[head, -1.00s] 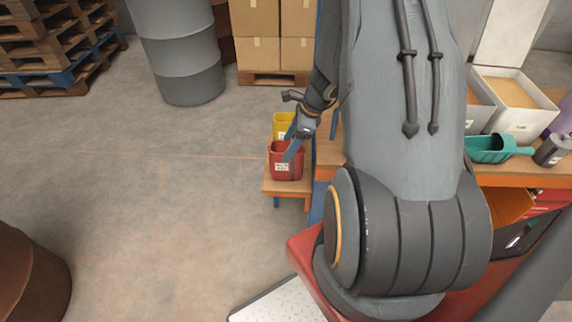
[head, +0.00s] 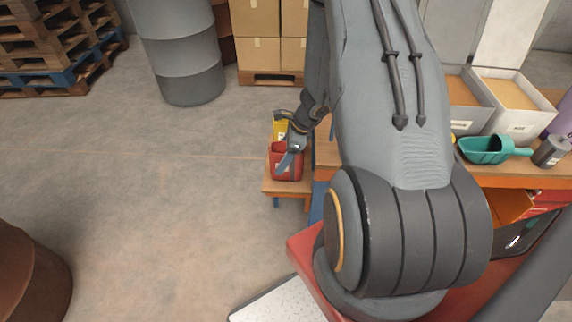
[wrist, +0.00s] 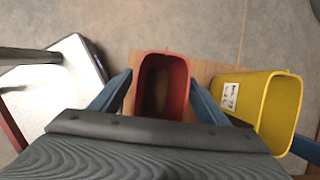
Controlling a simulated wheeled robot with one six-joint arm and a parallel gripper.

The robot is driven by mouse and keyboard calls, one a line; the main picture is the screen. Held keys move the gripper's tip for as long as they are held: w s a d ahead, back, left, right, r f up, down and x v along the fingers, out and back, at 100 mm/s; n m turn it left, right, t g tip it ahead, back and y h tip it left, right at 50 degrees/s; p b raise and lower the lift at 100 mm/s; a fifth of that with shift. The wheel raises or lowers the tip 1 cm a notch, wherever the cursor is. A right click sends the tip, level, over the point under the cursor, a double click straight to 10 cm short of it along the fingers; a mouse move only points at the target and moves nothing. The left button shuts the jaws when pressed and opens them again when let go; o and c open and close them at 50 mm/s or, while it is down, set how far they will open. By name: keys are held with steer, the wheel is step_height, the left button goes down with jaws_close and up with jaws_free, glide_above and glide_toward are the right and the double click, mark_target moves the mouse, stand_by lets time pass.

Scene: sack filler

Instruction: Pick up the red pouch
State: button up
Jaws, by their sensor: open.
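The red pouch (head: 286,168) stands upright on a low wooden stool, open at the top. In the wrist view, the red pouch (wrist: 163,84) lies between the two blue fingers of my gripper (wrist: 160,92), with the left finger close to its left side and the right finger close to its right side. My gripper (head: 290,160) is open. In the head view my gripper covers part of the pouch. Contact with the pouch cannot be told.
A yellow pouch (wrist: 272,108) stands right beside the red one, close to the right finger. The low stool (head: 287,188) carries both. A workbench (head: 520,180) with a teal scoop (head: 486,150) and boxes is to the right. Open floor lies to the left.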

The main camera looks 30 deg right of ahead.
steer(key=shift+f+b, duration=0.25)
steer(key=shift+b, duration=0.05)
stand_by(0.5)
steer(key=c, duration=1.1)
steer(key=shift+r, duration=0.15)
